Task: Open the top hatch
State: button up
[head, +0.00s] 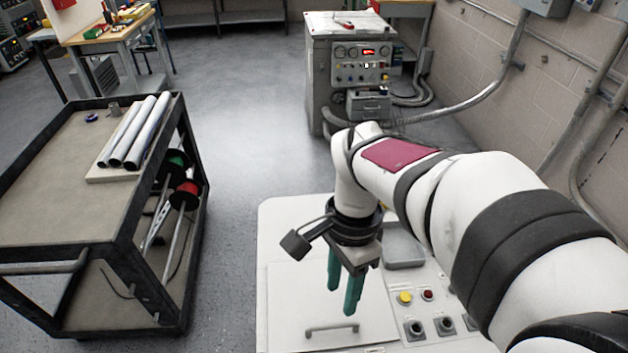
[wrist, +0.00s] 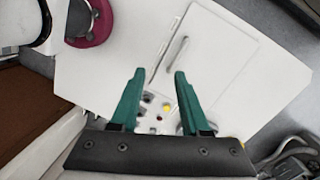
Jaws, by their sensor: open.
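The top hatch (head: 290,290) is a white panel lying flat and closed in the white cabinet top (head: 277,222). A grey bar handle (head: 331,329) stands near its front edge. In the wrist view the hatch (wrist: 222,62) and its handle (wrist: 177,52) show beyond the fingertips. My gripper (head: 341,299) points down with green fingers, open and empty. It is above the hatch, apart from the handle. My arm hides part of the cabinet's right side.
Right of the hatch are a yellow button (head: 405,298), a red button (head: 428,295) and round sockets (head: 415,328). A grey recessed box (head: 404,250) lies behind them. A cart (head: 50,190) with white tubes (head: 133,132) stands left. A control cabinet (head: 345,75) stands behind.

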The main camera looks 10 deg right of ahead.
aim_at(333, 324)
jog(key=w+f+m, duration=0.4)
jog(key=w, duration=0.2)
jog(key=shift+g+h, duration=0.3)
jog(key=s+f, duration=0.1)
jog(key=f, duration=0.3)
jog(key=s+f, duration=0.1)
jog(key=f, duration=0.9)
jog(key=shift+s+f, duration=0.2)
jog(key=shift+s, duration=0.2)
grip_shut()
